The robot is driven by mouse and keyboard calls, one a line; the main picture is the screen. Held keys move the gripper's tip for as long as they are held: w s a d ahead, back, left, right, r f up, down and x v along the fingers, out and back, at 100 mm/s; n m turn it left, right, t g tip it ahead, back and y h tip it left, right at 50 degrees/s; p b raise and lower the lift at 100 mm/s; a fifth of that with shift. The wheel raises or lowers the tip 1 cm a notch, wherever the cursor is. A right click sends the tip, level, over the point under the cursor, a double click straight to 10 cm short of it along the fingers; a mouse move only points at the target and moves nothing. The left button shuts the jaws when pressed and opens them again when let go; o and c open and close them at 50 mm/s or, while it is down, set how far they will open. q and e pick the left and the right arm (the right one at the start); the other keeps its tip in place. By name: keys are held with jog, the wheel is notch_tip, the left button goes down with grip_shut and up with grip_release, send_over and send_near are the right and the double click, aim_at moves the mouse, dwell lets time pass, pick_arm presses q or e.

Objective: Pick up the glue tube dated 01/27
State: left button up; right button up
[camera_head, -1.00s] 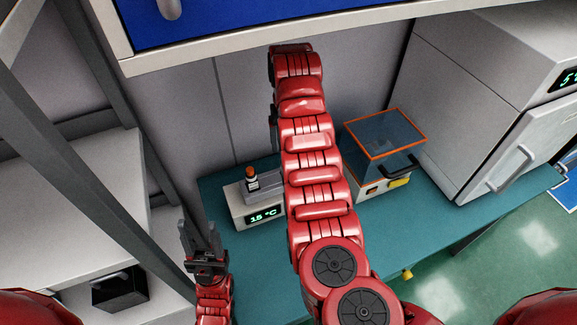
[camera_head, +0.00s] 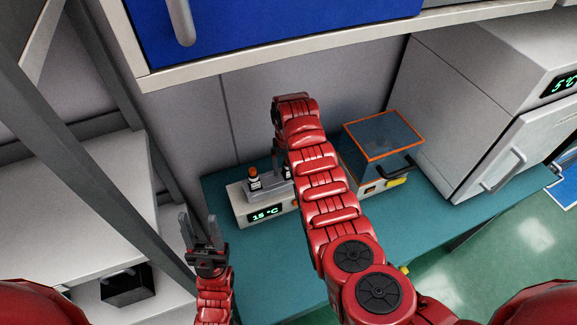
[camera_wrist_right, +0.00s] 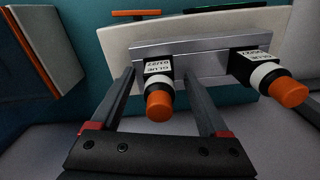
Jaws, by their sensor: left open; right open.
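Two glue tubes with orange caps, white collars and dark bodies stand in a grey metal rack (camera_wrist_right: 212,60). One tube (camera_wrist_right: 157,85) lies between the fingers of my open right gripper (camera_wrist_right: 160,76), with a gap on each side. In the head view one tube (camera_head: 254,179) shows on the rack; my right arm hides the other. My left gripper (camera_head: 197,222) is open and empty, left of the teal bench.
The rack sits on a white device (camera_head: 242,208) reading 15 °C on the teal bench (camera_head: 412,222). An orange-rimmed box (camera_head: 383,140) stands right of it, then a white cabinet (camera_head: 468,110). A shelf (camera_head: 300,60) overhangs the back.

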jog(key=shift+f, duration=0.15)
grip_shut()
dwell(0.5)
